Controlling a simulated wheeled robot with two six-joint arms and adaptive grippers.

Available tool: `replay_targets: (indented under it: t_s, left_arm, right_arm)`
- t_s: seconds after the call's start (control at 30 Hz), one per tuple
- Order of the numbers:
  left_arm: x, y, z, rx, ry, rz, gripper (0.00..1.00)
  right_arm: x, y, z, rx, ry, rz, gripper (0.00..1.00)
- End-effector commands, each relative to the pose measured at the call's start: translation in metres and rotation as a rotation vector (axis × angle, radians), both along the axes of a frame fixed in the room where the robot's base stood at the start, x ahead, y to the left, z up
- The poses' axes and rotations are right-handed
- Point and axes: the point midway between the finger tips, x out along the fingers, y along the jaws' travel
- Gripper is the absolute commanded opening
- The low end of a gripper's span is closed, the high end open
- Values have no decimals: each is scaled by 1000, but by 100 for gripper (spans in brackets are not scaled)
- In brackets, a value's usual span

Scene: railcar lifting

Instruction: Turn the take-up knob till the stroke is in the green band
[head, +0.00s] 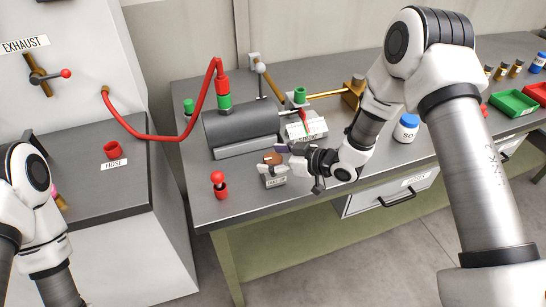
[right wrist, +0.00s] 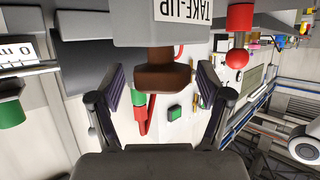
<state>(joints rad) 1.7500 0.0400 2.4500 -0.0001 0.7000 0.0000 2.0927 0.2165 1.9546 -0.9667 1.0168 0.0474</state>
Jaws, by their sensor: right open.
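The brown take-up knob (head: 273,158) sits on a grey block labelled TAKE-UP at the front of the bench. In the right wrist view the knob (right wrist: 162,78) lies between the two fingers, with visible gaps on both sides. My right gripper (right wrist: 158,95) is open around it; in the head view the right gripper (head: 276,161) partly covers the block. The stroke gauge (head: 306,129) is a white plate with red and green parts behind the gripper. Its reading and green band are too small to tell. My left arm shows at the left edge, but its gripper does not.
A grey cylinder (head: 240,126) lies behind the knob, with a red hose (head: 160,137) running to the left cabinet.

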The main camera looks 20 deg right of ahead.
Motion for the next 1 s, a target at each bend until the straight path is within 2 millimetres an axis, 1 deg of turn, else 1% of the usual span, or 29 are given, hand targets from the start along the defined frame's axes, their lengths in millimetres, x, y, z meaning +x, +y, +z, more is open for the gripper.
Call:
replay_targets:
  t_s: [0.03,0.07,0.1,0.17,0.2,0.47,0.67,0.87,1.0]
  left_arm:
    - [0,0,0,0,0,0,0]
    - [0,0,0,0,0,0,0]
    - [0,0,0,0,0,0,0]
    - [0,0,0,0,0,0,0]
    - [0,0,0,0,0,0,0]
    - [0,0,0,0,0,0,0]
    - [0,0,3,0,0,0,0]
    - [0,0,8,0,0,0,0]
    - [0,0,13,0,0,0,0]
  right_arm:
    - [0,0,0,0,0,0,70]
    - [0,0,0,0,0,0,60]
    - [0,0,0,0,0,0,46]
    - [0,0,0,0,0,0,24]
    - [0,0,0,0,0,0,18]
    - [0,0,1,0,-1,8,18]
    - [1,-1,2,0,-2,56,18]
    - [1,-1,2,-1,-4,170,18]
    - [1,-1,2,-2,-4,283,18]
